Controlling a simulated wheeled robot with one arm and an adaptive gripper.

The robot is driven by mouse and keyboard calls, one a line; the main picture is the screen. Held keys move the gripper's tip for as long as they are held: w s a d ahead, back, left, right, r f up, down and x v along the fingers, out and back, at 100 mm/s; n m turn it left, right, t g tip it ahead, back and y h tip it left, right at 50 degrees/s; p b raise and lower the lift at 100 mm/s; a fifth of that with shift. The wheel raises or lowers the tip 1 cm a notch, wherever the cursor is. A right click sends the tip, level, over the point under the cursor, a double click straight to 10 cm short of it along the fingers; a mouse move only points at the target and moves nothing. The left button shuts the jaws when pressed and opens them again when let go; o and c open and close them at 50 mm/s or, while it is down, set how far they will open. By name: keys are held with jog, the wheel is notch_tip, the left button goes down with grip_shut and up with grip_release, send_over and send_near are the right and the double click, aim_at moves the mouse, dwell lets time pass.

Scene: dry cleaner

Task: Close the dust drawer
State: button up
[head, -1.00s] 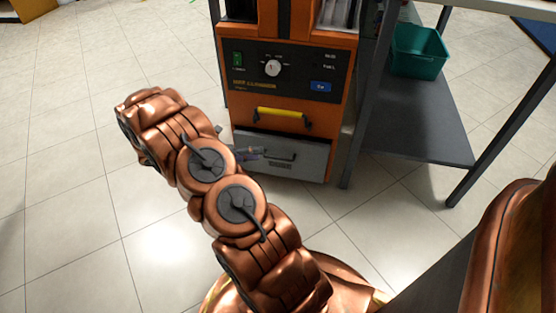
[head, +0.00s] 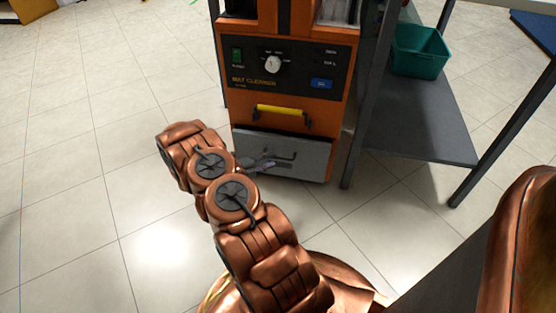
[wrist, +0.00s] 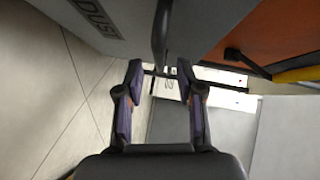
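The dust drawer (head: 306,168) is the grey front at the bottom of the orange machine, with a dark bar handle. It seems to stand slightly out from the orange body, but how far is hard to tell. In the wrist view its grey face (wrist: 135,25) carries the letters "DUST", and its dark handle (wrist: 161,35) runs down from the top edge. My gripper (head: 266,163) is in front of the drawer, by the left part of the handle. In the wrist view my gripper (wrist: 159,68) is open, its fingertips on either side of the handle's line; contact cannot be told.
The orange machine (head: 340,112) has a yellow handle (head: 282,111) above the drawer and a control panel (head: 285,72). A metal-legged table with a grey lower shelf (head: 415,130) and a teal bin (head: 418,52) stands close on the right. The tiled floor at left is clear.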

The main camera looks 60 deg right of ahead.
aim_at(278, 157)
jog(key=shift+b+x, duration=0.65)
jog(key=shift+x, duration=1.35)
grip_shut()
